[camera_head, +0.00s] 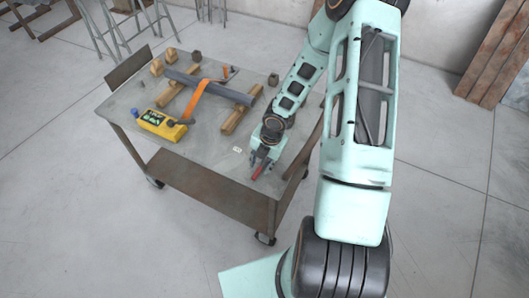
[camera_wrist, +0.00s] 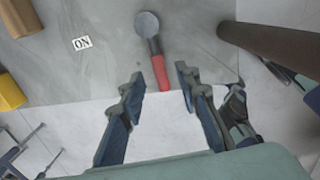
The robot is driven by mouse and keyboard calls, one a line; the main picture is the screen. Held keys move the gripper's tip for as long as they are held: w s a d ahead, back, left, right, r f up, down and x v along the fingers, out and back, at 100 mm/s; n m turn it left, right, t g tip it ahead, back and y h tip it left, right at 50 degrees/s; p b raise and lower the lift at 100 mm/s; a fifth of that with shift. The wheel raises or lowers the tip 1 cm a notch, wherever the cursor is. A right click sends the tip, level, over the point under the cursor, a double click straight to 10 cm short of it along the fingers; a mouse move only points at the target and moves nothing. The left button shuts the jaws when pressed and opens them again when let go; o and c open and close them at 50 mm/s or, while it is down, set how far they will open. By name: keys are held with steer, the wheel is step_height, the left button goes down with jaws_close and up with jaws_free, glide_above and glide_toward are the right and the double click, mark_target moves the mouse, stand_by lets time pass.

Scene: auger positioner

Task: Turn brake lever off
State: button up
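The brake lever (camera_wrist: 158,65) has a round grey pivot and a red handle. In the wrist view it lies on the grey table top, with the red end reaching past the table edge. In the head view its red handle (camera_head: 258,172) shows at the table's near right corner. My gripper (camera_wrist: 160,75) is open, with one finger on each side of the red handle and a gap visible on both sides. A small white label reading "ON" (camera_wrist: 82,43) is on the table left of the lever. In the head view my gripper (camera_head: 262,160) is over the near right corner.
The wheeled metal table (camera_head: 205,148) holds a yellow control box (camera_head: 158,124), a dark pipe (camera_head: 212,88) on wooden blocks with an orange strap (camera_head: 196,97), and small weights. A brown rail (camera_wrist: 265,45) is right of my gripper.

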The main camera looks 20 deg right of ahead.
mark_target(265, 176)
step_height(265, 176, up, 9)
steer(key=s+d, duration=0.1)
steer(key=shift+d, duration=0.15)
steer(key=shift+f, duration=0.2)
stand_by(0.6)
